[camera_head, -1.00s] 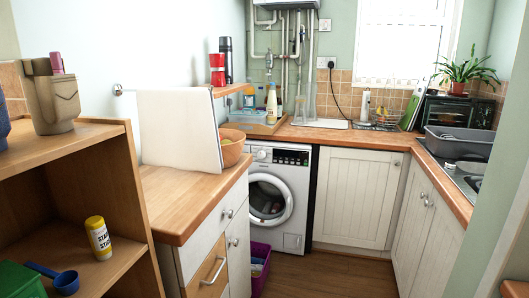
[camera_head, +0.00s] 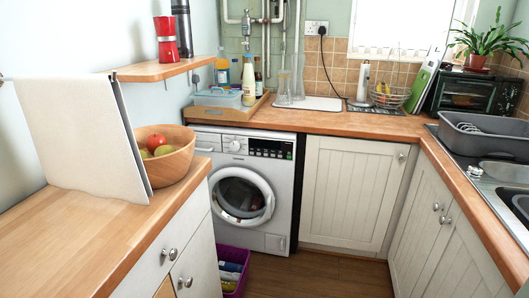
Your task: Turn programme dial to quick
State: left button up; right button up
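The white washing machine (camera_head: 242,190) stands under the wooden counter at the back, its round door closed. Its programme dial (camera_head: 234,145) is a small round knob on the control strip at the top, left of the dark panel (camera_head: 271,149). The dial's setting is too small to read. Neither of my grippers shows in the head view.
At the left, a wooden counter (camera_head: 75,240) holds a fruit bowl (camera_head: 165,150) and a white board (camera_head: 85,135). A purple crate (camera_head: 236,270) stands on the floor before the washing machine. Open wooden floor (camera_head: 315,277) lies to its right. A sink counter (camera_head: 480,190) runs along the right.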

aim_at(235, 144)
jog(key=i, duration=0.15)
jog(key=i+u, duration=0.1)
jog(key=u, duration=0.3)
jog(key=l+u, duration=0.15)
jog(key=u, duration=0.25)
jog(key=i+l+u, duration=0.1)
jog(key=u, duration=0.3)
jog(key=l+u, duration=0.15)
jog(key=u, duration=0.25)
jog(key=i+l+u, duration=0.15)
jog(key=l+u, duration=0.15)
jog(key=l, duration=0.15)
jog(key=l+u, duration=0.5)
jog(key=l, duration=1.75)
jog(key=i+l, duration=0.1)
jog(key=l, duration=0.25)
jog(key=i+l, duration=0.1)
jog(key=l, duration=0.25)
